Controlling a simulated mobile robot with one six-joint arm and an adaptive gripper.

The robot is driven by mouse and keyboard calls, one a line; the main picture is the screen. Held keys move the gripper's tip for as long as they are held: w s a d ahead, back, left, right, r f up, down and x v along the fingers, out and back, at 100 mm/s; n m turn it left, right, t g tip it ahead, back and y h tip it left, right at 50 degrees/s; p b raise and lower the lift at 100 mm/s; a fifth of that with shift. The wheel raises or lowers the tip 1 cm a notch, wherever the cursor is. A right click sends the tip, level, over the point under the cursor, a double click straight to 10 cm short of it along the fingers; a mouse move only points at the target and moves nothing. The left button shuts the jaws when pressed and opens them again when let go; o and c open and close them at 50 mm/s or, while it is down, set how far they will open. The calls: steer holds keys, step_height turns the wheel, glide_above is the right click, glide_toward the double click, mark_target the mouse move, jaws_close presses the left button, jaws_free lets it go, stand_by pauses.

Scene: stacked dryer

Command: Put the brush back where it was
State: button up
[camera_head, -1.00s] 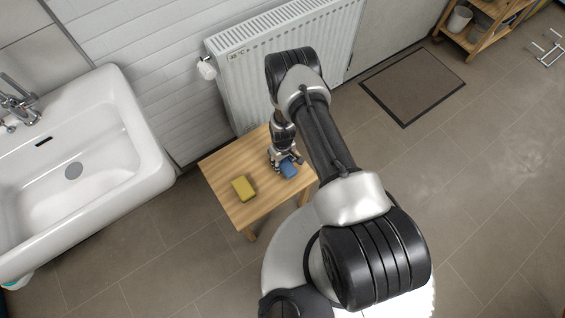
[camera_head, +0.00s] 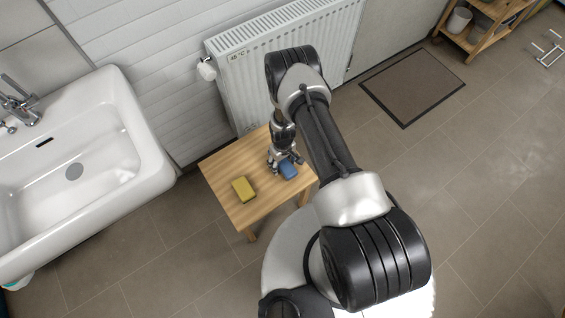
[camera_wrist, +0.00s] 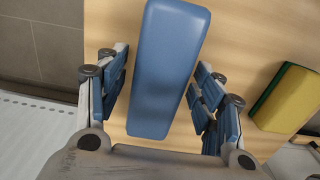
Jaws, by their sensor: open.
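A blue block-shaped thing, which I take for the brush (camera_head: 289,170), lies on the small wooden table (camera_head: 222,172) near its right edge. No bristles show. In the wrist view the blue brush (camera_wrist: 163,70) lies lengthwise between the fingers. My gripper (camera_head: 285,160) is open over it. In the wrist view the fingers of my gripper (camera_wrist: 161,75) stand on either side of the brush, with narrow gaps visible. The brush's underside is hidden.
A yellow sponge (camera_head: 243,189) with a green layer (camera_wrist: 272,92) lies on the table, left of the brush. A white radiator (camera_head: 230,90) stands close behind the table. A white sink (camera_head: 100,190) is on the left. The floor to the right is mostly clear.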

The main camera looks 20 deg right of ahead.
steer(key=w+r+t+p, duration=0.1)
steer(key=w+r+p, duration=0.15)
steer(key=r, duration=1.15)
steer(key=w+r+p, duration=0.1)
steer(key=w+r, duration=0.2)
steer(key=r, duration=1.2)
steer(key=s+r+m+t, duration=0.1)
steer(key=s+r, duration=0.1)
steer(key=r, duration=0.8)
steer(key=s+r+m, duration=0.1)
steer(key=s+r, duration=0.1)
steer(key=r, duration=0.8)
steer(key=s+r+t, duration=0.2)
steer(key=s+r, duration=0.9)
steer(key=r, duration=0.2)
steer(key=s+r+m, duration=0.1)
steer(key=s+r, duration=0.2)
steer(key=s, duration=0.9)
steer(key=shift+m+t, duration=0.3)
steer(key=shift+t, duration=0.1)
steer(key=shift+w+r, duration=0.1)
steer(key=shift+r, duration=0.05)
